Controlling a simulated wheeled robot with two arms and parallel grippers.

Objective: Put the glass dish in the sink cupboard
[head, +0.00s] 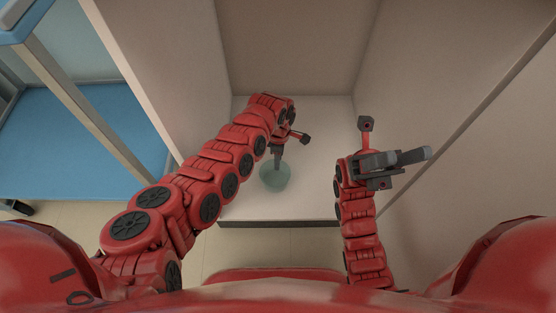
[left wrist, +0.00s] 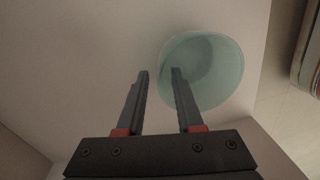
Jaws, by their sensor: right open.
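The glass dish (head: 275,178) is pale green, round and see-through. It sits upright on the white cupboard floor (head: 318,190), near the front edge. It also shows in the left wrist view (left wrist: 222,70). My left gripper (head: 278,162) points down at the dish. In the left wrist view its two fingers (left wrist: 160,74) are apart, one overlapping the dish and the other outside its left rim, with a gap to the rim. Whether the overlapping finger is inside the dish or above it, I cannot tell. My right gripper (head: 428,154) is open and empty, to the right of the dish.
The cupboard's left wall (head: 165,60), back wall (head: 290,50) and right wall (head: 430,60) enclose the floor. The cupboard floor behind and right of the dish is clear. A blue surface with metal posts (head: 75,140) stands on the left.

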